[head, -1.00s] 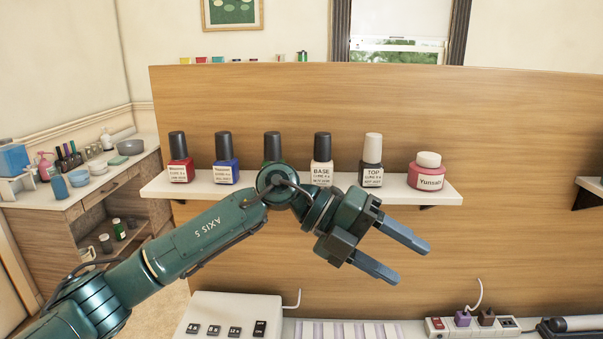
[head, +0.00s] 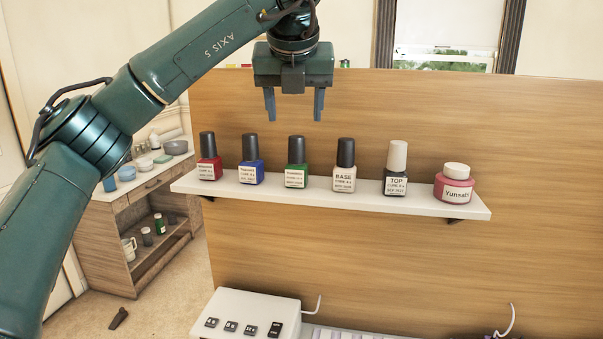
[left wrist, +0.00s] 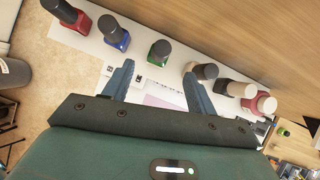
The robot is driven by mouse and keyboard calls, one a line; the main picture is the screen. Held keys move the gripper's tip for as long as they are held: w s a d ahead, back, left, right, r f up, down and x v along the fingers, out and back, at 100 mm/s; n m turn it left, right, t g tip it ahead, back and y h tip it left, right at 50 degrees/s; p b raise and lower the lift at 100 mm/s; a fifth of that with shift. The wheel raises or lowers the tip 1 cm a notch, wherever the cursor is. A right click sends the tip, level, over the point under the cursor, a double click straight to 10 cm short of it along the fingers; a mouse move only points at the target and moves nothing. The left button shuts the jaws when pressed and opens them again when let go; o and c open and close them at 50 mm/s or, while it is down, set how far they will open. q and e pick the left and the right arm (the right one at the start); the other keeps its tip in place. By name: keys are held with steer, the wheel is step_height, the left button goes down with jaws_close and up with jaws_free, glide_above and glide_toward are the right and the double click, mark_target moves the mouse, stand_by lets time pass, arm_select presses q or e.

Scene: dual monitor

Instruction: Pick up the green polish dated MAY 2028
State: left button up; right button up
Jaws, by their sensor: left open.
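A green polish bottle (head: 295,175) with a black cap stands upright on the white wall shelf (head: 330,197), between the blue polish (head: 251,172) and the BASE bottle (head: 344,178). Its label is too small to read a date. My left gripper (head: 294,119) points down, open and empty, above the green bottle's cap with a gap between. In the left wrist view the green bottle (left wrist: 158,54) stands beyond the fingers, nearer the left finger; the gripper (left wrist: 158,78) holds nothing. My right gripper is not in view.
A red polish (head: 209,169) stands left on the shelf; a TOP bottle (head: 396,182) and a pink Yunsabi jar (head: 453,188) stand right. A wooden panel (head: 400,120) rises behind. A white box with switches (head: 245,312) sits below. Another green bottle (head: 159,223) is in the side cabinet.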

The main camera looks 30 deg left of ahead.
mark_target(296, 148)
arm_select(q)
steer(key=x, duration=0.6)
steer(key=shift+p, duration=0.4)
steer(key=p+x, duration=0.2)
steer(key=x, duration=0.3)
steer(key=shift+w+a, duration=0.1)
steer(key=shift+w, duration=0.1)
steer(key=c, duration=1)
steer(key=shift+o, duration=0.2)
steer(key=shift+r, duration=0.1)
